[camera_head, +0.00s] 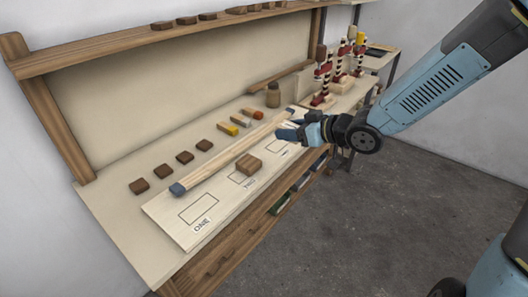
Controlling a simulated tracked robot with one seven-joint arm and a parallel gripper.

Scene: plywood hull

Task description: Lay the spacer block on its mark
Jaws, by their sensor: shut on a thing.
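A pale board (178,221) lies on the bench with outlined marks labelled ONE (198,209), TWO (242,178) and a third (281,152) whose label I cannot read. A brown wooden block (249,165) lies flat at the back edge of mark TWO, partly over its outline. My gripper (283,133) reaches in from the right over the far end of the board, near the third mark. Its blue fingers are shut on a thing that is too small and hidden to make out. I cannot tell which piece is the spacer block.
A long pale rod with a blue end (177,189) lies behind the marks. Striped posts (323,78) rise beyond my gripper. Mark ONE is clear.

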